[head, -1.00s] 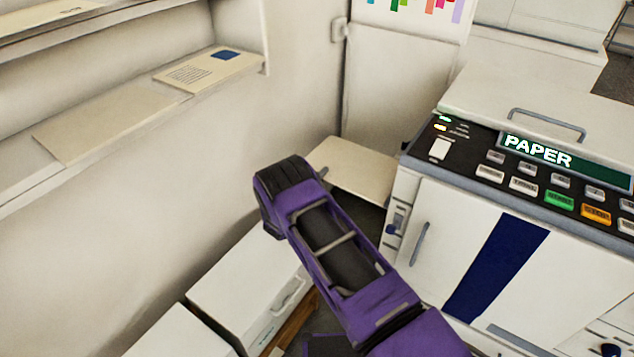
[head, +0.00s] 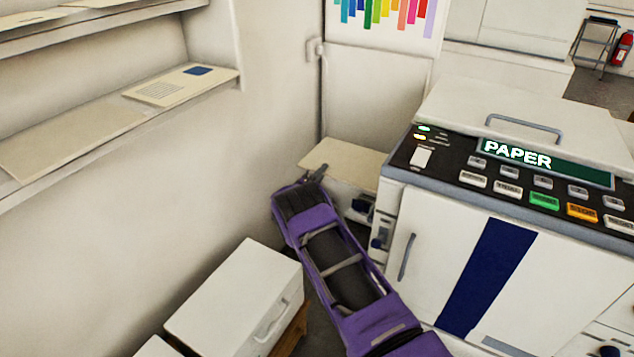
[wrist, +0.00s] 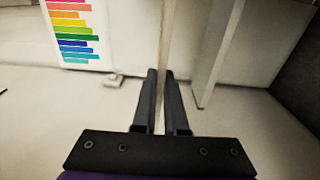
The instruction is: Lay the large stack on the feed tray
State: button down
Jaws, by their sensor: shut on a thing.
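My gripper (head: 317,173), on a purple arm, is shut on the near left corner of a flat beige stack (head: 348,159). The stack lies roughly level, left of the white machine with the PAPER sign. In the wrist view the two fingers (wrist: 161,75) are almost together, with a thin pale strip between them that looks like the stack edge-on. A white part with a dark blue piece (head: 345,197) shows below the stack beside the machine. It may be the feed tray; the stack hides most of it, and I cannot tell whether they touch.
The machine (head: 425,240) stands to the right, with buttons on top. White drawer boxes (head: 235,300) stand at lower left. Wall shelves at left bear a sheet stack with a blue square (head: 170,86) and a plain one (head: 65,140). A door with a color chart (head: 380,100) is behind.

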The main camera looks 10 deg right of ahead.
jog(key=b+x, duration=0.1)
jog(key=x, duration=0.1)
jog(key=b+x, duration=0.1)
jog(key=x, duration=0.1)
jog(key=shift+f, duration=0.2)
notch_tip(320, 180, down, 8)
jog(key=shift+s+f, duration=0.1)
dwell(0.4)
jog(key=c, duration=0.9)
grip_release()
jog(key=shift+f, duration=0.1)
jog(key=shift+s+a, duration=0.1)
jog(key=shift+s, duration=0.05)
